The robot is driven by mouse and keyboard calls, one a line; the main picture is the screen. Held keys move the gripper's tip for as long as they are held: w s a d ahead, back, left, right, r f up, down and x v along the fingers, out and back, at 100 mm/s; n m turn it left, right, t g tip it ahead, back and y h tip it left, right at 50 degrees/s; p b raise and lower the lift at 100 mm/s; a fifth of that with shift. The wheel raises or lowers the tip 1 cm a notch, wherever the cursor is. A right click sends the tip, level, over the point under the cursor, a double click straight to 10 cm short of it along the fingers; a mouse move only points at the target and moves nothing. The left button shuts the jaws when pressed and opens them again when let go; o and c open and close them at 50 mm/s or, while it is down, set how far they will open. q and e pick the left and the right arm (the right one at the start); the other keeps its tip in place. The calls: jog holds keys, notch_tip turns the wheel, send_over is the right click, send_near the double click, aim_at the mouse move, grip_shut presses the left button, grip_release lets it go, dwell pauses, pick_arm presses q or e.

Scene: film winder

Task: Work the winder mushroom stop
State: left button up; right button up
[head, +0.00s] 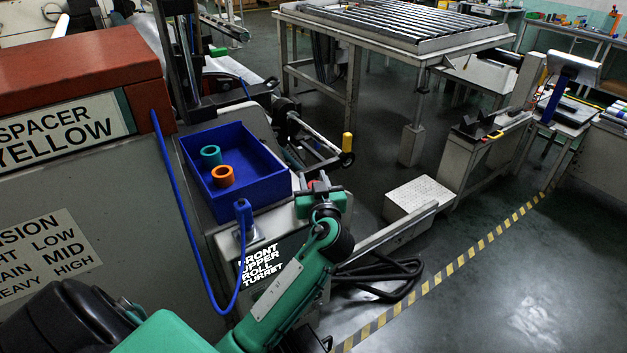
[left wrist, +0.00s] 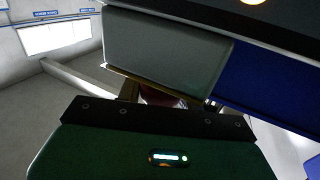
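The mushroom stop shows as a small red knob (head: 312,184) at the front end of the winder, partly hidden by my left gripper. In the left wrist view the dark red knob (left wrist: 162,95) shows between the fingers, largely hidden behind the gripper's edge. My left gripper (head: 319,190) is right at the knob, its fingers spread to either side; it also shows in the left wrist view (left wrist: 168,98). I see no clear sign that the fingers press on the knob. My right gripper is in neither view.
A blue bin (head: 275,190) holding a teal ring (head: 210,155) and an orange ring (head: 223,175) sits beside the gripper. A blue cable (head: 172,183) hangs over the winder's front. A roller table (head: 400,30) stands behind. The floor right of the striped line is clear.

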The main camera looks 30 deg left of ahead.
pick_arm(q)
grip_shut()
jog(key=shift+r, duration=1.15)
jog(key=o, duration=1.1)
grip_release()
jog(key=shift+f, duration=0.1)
